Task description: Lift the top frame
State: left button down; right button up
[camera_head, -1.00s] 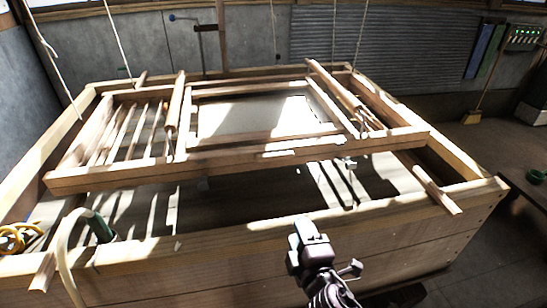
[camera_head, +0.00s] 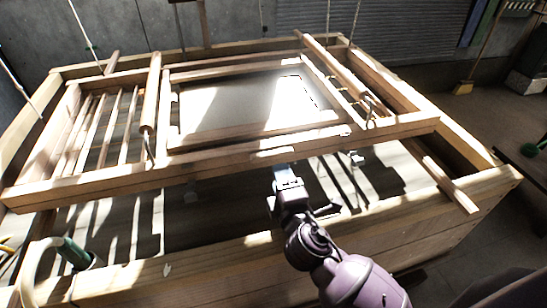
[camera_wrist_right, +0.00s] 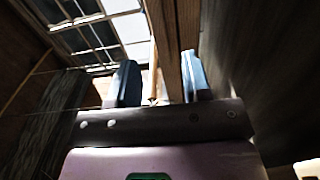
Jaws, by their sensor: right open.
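The wooden top frame (camera_head: 100,182) lies level over the big wooden vat, surrounding a pale sunlit screen (camera_head: 225,110). My left gripper is not in view.
The vat's front wall (camera_head: 330,225) passes under my right arm. A short wooden bar (camera_head: 450,185) lies across the vat's right corner. Ropes (camera_head: 83,30) rise from the frame area.

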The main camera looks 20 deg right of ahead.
aim_at(273, 158)
jog(key=w, duration=0.6)
jog(key=shift+w+d+r, duration=0.1)
jog(key=shift+w+d, duration=0.1)
jog(key=shift+w, duration=0.1)
grip_shut()
